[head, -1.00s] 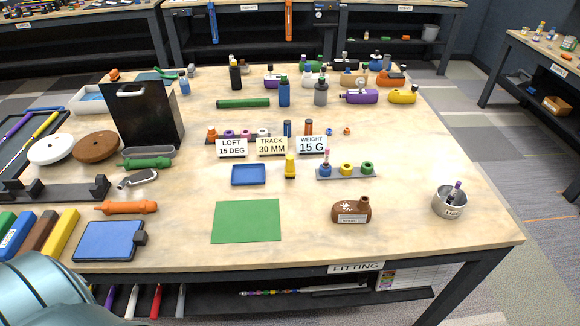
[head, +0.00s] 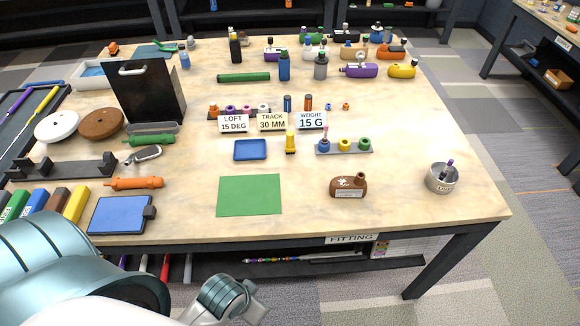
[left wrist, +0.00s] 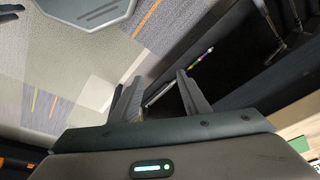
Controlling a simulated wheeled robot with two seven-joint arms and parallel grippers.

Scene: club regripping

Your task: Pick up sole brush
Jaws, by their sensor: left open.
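No thing in view can be named the sole brush for certain. A small upright yellow piece with a dark base (head: 290,141), mid-table in the head view, may be it, but its bristles are too small to make out. My left gripper (left wrist: 157,92) is open and empty in the left wrist view, its fingers toward the floor and the dark shelf under the bench. In the head view my left arm (head: 90,265) fills the lower left, in front of the table's near edge, away from the yellow piece. My right gripper is not in view.
A blue tray (head: 250,150), green mat (head: 249,195), brown club head (head: 348,187) and metal cup (head: 441,180) lie around the middle and right. Label cards (head: 272,122) stand behind the yellow piece. The blue pad (head: 118,214) is near my arm. The table's right side is mostly clear.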

